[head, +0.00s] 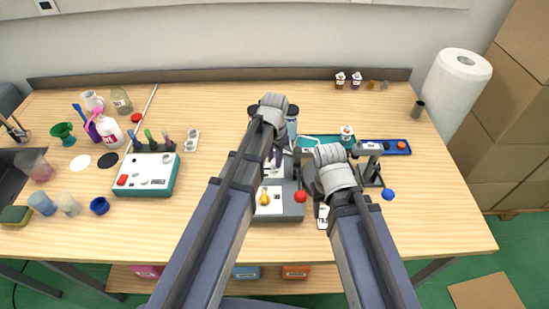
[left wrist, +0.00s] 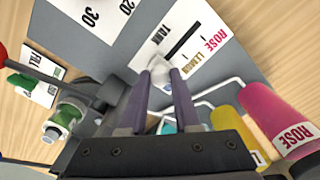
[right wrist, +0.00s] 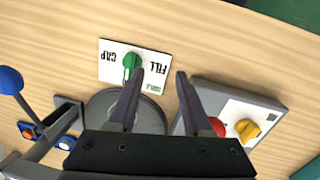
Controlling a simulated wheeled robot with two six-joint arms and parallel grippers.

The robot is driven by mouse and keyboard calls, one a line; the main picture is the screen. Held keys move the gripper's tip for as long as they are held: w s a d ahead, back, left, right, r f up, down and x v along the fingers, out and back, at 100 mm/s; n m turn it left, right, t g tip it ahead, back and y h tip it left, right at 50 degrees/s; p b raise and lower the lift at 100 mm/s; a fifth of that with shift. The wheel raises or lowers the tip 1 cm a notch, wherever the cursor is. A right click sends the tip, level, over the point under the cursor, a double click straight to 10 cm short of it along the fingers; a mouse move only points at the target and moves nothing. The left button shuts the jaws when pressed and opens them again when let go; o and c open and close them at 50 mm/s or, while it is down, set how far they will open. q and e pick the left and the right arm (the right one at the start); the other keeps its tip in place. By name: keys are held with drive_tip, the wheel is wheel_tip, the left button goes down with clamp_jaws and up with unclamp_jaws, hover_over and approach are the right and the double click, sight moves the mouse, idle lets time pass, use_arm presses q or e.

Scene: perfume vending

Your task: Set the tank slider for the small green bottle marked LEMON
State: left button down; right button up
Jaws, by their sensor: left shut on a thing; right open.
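The grey dispenser panel shows in the left wrist view, with a TANK slider slot (left wrist: 186,42) and the printed words LEMON and ROSE beside it. My left gripper (left wrist: 164,72) is shut on the pale slider knob (left wrist: 156,64) near the slot's lower end. A small green bottle (left wrist: 70,114) stands at the left of that view; its label is too small to read fully. My right gripper (right wrist: 153,82) is open and empty above the dark round plate (right wrist: 98,105). In the head view my arms hide much of the dispenser (head: 285,213).
A FILL/CAP card (right wrist: 112,73) with a green knob (right wrist: 132,62) lies beyond my right gripper. A pink ROSE tank (left wrist: 275,115) and a yellow tank (left wrist: 232,123) stand beside the slider. A blue-balled lever (head: 387,194) stands right. The front right tabletop is clear.

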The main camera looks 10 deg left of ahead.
sight(265, 169)
idle(0.7)
use_arm(q)
drive_tip(key=shift+s+a, duration=0.2)
drive_tip(key=shift+a, duration=0.7)
drive_tip(key=shift+s+a, duration=0.2)
drive_tip(key=shift+a, duration=0.65)
use_arm(e)
drive_tip(key=shift+a, duration=0.1)
use_arm(q)
drive_tip(key=shift+d, duration=0.15)
drive_tip(key=c, duration=0.6)
unclamp_jaws()
drive_tip(key=shift+r, duration=0.1)
wheel_tip(265, 169, up, 8)
drive_tip(key=p, duration=0.8)
use_arm(e)
wheel_tip(265, 169, up, 8)
